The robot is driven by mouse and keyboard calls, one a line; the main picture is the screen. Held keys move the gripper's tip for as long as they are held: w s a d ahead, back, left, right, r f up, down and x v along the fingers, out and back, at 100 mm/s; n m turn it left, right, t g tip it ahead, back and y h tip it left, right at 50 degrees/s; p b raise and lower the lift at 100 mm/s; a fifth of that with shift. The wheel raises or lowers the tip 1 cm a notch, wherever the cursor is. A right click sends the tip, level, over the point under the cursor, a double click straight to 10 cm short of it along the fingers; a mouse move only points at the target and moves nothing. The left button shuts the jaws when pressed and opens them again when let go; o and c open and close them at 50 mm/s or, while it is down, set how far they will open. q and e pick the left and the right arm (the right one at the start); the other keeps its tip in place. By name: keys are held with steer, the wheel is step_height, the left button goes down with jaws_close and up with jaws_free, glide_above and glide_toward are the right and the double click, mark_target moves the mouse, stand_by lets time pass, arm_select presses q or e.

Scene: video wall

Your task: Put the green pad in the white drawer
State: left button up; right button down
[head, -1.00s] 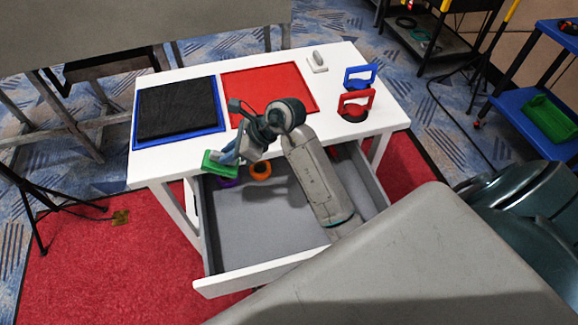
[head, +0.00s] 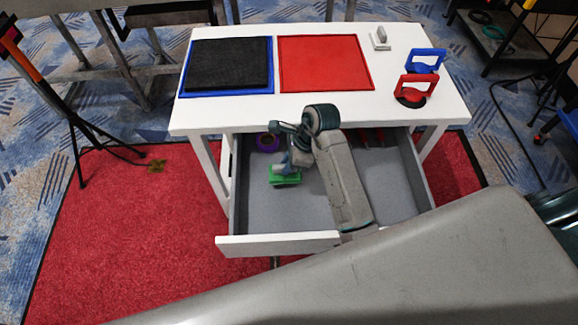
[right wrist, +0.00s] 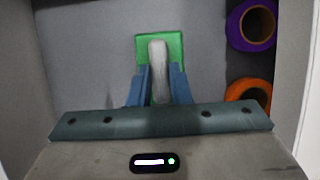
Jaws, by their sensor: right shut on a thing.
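The white drawer (head: 277,244) is pulled out under the white table, its grey floor showing. My right gripper (head: 284,171) is inside the drawer's outline, toward its left side. It is shut on the green pad (head: 285,180). In the right wrist view the green pad (right wrist: 177,46) has a pale grey handle (right wrist: 158,68), and the blue fingers are on both sides of that handle. I cannot tell whether the pad touches the drawer floor. My left gripper is not in view.
A purple ring (head: 267,142) lies in the drawer's back left, with an orange ring (right wrist: 248,92) near it in the right wrist view. On the table are a black pad on a blue mat (head: 187,88), a red mat (head: 325,62), and blue (head: 426,60) and red (head: 416,90) handled things.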

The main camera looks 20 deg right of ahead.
step_height(320, 180, down, 3)
steer(key=shift+r, duration=0.15)
steer(key=c, duration=1.3)
jaws_free()
steer(key=shift+c, duration=0.2)
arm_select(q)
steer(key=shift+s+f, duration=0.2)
arm_select(e)
steer(key=shift+r, duration=0.1)
steer(key=shift+d+r, duration=0.15)
steer(key=shift+r, duration=0.15)
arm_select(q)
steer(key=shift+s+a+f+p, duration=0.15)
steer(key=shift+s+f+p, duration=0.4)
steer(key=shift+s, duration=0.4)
arm_select(e)
steer(key=v, duration=1.1)
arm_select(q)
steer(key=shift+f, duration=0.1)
arm_select(e)
steer(key=shift+s+d+r, duration=0.1)
